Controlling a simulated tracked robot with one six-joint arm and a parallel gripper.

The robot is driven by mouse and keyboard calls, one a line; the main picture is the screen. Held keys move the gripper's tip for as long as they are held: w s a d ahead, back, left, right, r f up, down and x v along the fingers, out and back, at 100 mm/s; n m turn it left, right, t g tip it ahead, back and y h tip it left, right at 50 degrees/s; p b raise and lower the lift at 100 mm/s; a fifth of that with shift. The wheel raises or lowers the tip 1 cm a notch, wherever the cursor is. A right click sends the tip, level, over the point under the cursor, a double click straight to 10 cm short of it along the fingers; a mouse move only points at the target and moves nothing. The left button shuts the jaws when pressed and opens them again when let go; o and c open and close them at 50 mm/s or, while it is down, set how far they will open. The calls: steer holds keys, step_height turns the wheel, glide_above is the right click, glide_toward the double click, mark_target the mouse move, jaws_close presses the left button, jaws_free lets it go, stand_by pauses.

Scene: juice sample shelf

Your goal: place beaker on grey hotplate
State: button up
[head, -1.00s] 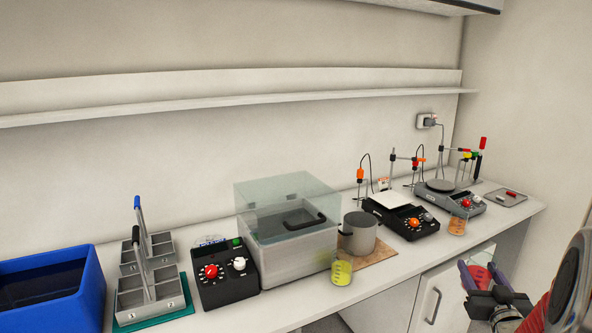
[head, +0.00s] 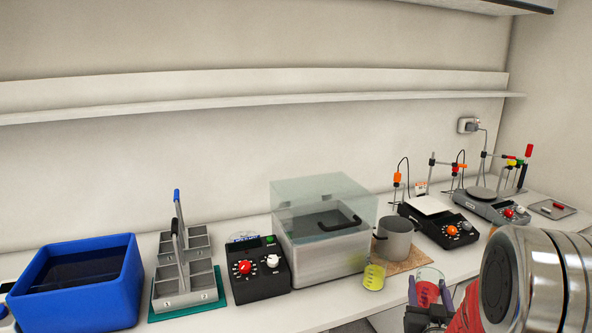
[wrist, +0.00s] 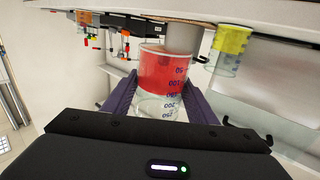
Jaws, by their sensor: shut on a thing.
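My gripper (head: 429,299) is at the lower right of the head view, in front of the bench. Its purple fingers are shut on a clear beaker of red liquid (head: 427,288). The beaker also shows between the fingers in the wrist view (wrist: 163,85), where the bench appears along the top and the picture looks upside down. The grey hotplate (head: 506,212) stands at the far right of the bench, with a round plate on top and red and white knobs. My arm covers part of the bench in front of it.
A black hotplate (head: 450,232) with a white top stands left of the grey one. A metal pot (head: 396,240), a beaker of yellow liquid (head: 374,277) and a clear-lidded bath (head: 323,255) stand further left. Stands with probes rise behind the hotplates. A small tray (head: 552,209) lies right.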

steer(key=a+n+y, duration=0.1)
steer(key=a, duration=0.5)
steer(key=w+a+f+n+y, duration=0.1)
steer(key=a+y, duration=0.1)
steer(key=a, duration=0.4)
steer(key=a+f+n+y, duration=0.1)
steer(key=a, duration=0.5)
steer(key=shift+w+a+f+t+y, duration=0.25)
steer(key=shift+w+a+t+y, duration=0.05)
steer(key=shift+w+a, duration=0.05)
